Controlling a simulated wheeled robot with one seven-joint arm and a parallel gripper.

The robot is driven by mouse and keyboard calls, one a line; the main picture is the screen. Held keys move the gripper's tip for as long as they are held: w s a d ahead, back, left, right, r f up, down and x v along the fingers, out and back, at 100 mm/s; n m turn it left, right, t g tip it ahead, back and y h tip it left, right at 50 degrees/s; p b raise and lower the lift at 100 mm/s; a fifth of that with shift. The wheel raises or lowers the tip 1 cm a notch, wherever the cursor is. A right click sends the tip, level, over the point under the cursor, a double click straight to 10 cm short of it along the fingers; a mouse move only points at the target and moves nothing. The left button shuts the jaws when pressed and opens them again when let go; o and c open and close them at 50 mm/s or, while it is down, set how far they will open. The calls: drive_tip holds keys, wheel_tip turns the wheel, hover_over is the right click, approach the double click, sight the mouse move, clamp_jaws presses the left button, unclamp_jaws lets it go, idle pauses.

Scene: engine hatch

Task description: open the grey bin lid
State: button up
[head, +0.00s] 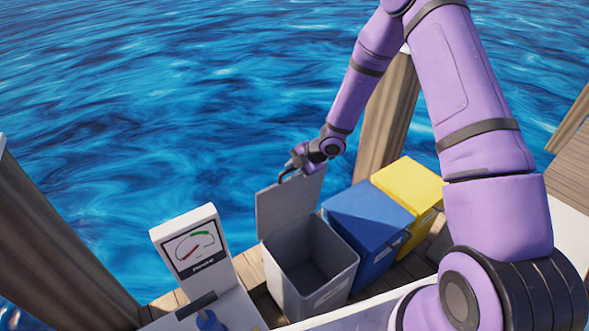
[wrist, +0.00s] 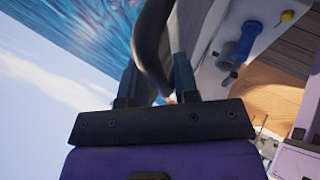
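The grey bin (head: 340,272) stands open on the deck in the head view, and its dark, empty-looking inside shows. Its grey lid (head: 287,206) stands raised, roughly upright, at the bin's back left edge. My gripper (head: 287,174) is at the lid's top edge, by a dark curved handle. In the wrist view my gripper's two fingers (wrist: 156,80) are apart, with a dark curved bar (wrist: 150,45), apparently the handle, passing between or just in front of them. I cannot tell whether the fingers touch it.
A blue bin (head: 365,225) and a yellow bin (head: 408,185), both closed, stand to the right. A white gauge panel (head: 195,245) stands at left. Wooden posts (head: 390,115) rise nearby, with open water behind.

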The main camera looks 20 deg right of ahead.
drive_tip(key=shift+o, duration=0.6)
drive_tip(key=shift+d, duration=0.1)
drive_tip(key=v, duration=1)
drive_tip(key=shift+s+r, duration=0.15)
drive_tip(key=shift+r, duration=0.2)
drive_tip(key=shift+d, duration=0.1)
drive_tip(key=s+d+r+m+t+h, duration=0.1)
drive_tip(key=s+d+r+m+h, duration=0.2)
drive_tip(key=r, duration=0.5)
drive_tip(key=s+d+r+m+t+h, duration=0.1)
drive_tip(key=s+d+r+m+h, duration=0.15)
drive_tip(key=r+m, duration=0.4)
drive_tip(key=s+d+r+m+t+h, duration=0.1)
drive_tip(key=s+d+r+m+h, duration=0.15)
drive_tip(key=r, duration=0.75)
drive_tip(key=s+a+r+m, duration=0.1)
drive_tip(key=s+r+m, duration=0.2)
drive_tip(key=s, duration=0.5)
drive_tip(key=s+a+r+m+g+y, duration=0.1)
drive_tip(key=s+a+r+m, duration=0.1)
drive_tip(key=s, duration=0.7)
drive_tip(key=s+a+r+m+g, duration=0.1)
drive_tip(key=s+r+m, duration=0.3)
drive_tip(key=s, duration=0.5)
drive_tip(key=shift+a+m, duration=0.45)
drive_tip(key=shift+m, duration=0.55)
